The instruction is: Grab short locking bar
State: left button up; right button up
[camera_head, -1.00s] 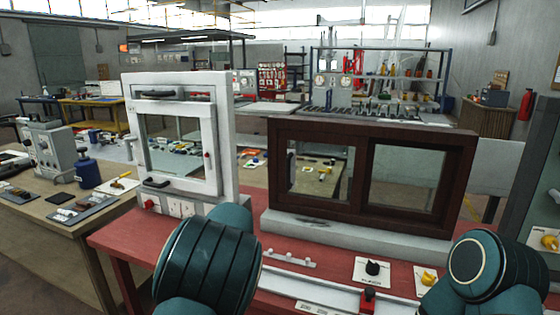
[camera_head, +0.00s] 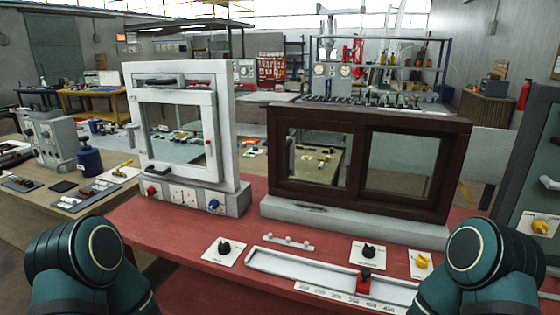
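No part is clearly labelled as the short locking bar. A short white bar with small round knobs (camera_head: 287,242) lies on the red table, behind the long white rail; I cannot tell whether it is the locking bar. Only teal links of my two arms show at the lower left and lower right; both grippers are out of view.
The long white rail (camera_head: 262,262) with a red block (camera_head: 363,283) lies near the front of the red table (camera_head: 170,235). Black knobs on white plates stand at left (camera_head: 223,247) and right (camera_head: 369,251), with a yellow one (camera_head: 422,262) beside. A grey cabinet (camera_head: 535,160) stands far right.

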aim_at(270, 238)
jog(key=i+j, duration=0.15)
jog(key=j, duration=0.2)
jog(key=i+j, duration=0.1)
jog(key=j, duration=0.2)
jog(key=i+j+z, duration=0.1)
jog(key=j, duration=0.25)
jog(key=i+j, duration=0.15)
jog(key=j, duration=0.15)
